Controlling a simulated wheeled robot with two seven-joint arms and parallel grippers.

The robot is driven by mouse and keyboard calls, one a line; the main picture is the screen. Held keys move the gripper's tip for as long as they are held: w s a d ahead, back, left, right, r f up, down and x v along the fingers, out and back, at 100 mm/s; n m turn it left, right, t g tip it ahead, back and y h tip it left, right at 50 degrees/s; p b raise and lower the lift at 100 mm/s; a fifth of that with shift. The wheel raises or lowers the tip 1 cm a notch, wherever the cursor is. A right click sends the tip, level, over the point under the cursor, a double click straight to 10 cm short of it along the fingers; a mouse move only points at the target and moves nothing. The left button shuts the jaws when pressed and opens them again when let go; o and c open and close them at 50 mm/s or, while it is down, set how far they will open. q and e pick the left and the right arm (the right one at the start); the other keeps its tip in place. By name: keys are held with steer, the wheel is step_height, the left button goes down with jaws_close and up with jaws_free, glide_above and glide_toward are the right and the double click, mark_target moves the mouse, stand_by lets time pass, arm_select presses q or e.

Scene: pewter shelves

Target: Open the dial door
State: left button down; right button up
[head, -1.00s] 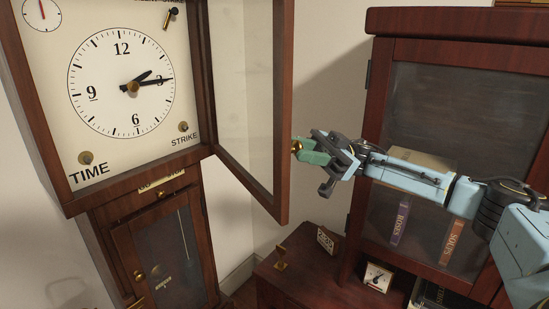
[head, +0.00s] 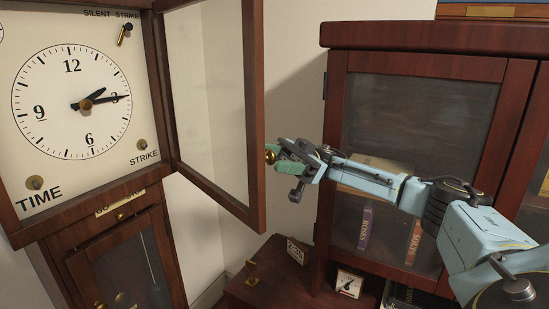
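The dial door (head: 254,110), a brown wooden frame with a glass pane, stands swung open to the right of the clock. The clock dial (head: 72,103) is uncovered at the left. My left gripper is not in view.
A dark red cabinet (head: 338,130) with a glass front stands at the right, behind my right arm. A low wooden top (head: 262,285) below holds a small brass piece (head: 251,273), a number block (head: 297,251) and a small gauge (head: 349,283). The lower clock door (head: 85,276) is shut.

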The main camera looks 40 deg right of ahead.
steer(key=shift+r, duration=0.1)
step_height(320, 180, up, 10)
stand_by(0.5)
